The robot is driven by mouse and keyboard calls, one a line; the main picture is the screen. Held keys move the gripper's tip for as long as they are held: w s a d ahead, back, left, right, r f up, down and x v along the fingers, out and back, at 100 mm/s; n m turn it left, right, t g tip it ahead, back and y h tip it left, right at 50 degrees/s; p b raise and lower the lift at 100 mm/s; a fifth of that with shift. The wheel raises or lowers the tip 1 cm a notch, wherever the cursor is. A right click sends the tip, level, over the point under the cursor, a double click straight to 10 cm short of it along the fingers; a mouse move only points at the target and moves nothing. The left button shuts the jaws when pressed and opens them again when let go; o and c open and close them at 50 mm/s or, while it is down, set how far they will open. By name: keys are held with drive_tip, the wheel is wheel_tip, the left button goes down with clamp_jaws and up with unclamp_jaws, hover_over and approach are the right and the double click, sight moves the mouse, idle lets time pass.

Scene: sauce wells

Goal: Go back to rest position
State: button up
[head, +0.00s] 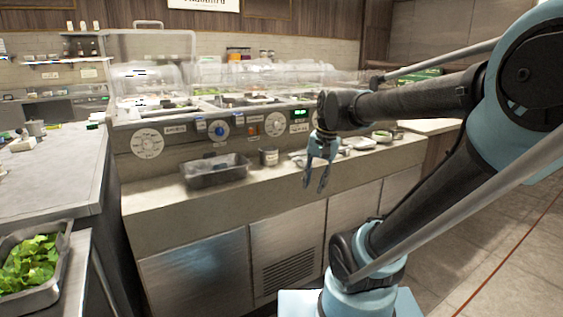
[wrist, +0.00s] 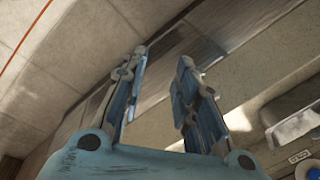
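My gripper (head: 317,180) hangs from the end of my raised arm, in front of the counter's near edge in the head view. Its fingers point down. In the wrist view my gripper (wrist: 160,75) shows its two blue fingers apart, with nothing between them. The gripper touches nothing that I can see.
The counter (head: 240,198) runs behind the gripper. It bears a metal tray (head: 215,172), a small can (head: 269,156) and several small dishes to the right. A pan of green leaves (head: 30,265) stands at lower left. The tiled floor (head: 490,225) at right is clear.

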drive_tip(key=s+d+f+n+t+h, duration=0.1)
drive_tip(key=s+d+f+n, duration=0.3)
drive_tip(key=s+d+f, duration=0.4)
wheel_tip(320, 180, down, 4)
drive_tip(key=shift+s+d+f+h, duration=0.15)
drive_tip(key=shift+s+d+h, duration=0.2)
drive_tip(key=shift+s, duration=0.6)
drive_tip(key=shift+a, duration=0.15)
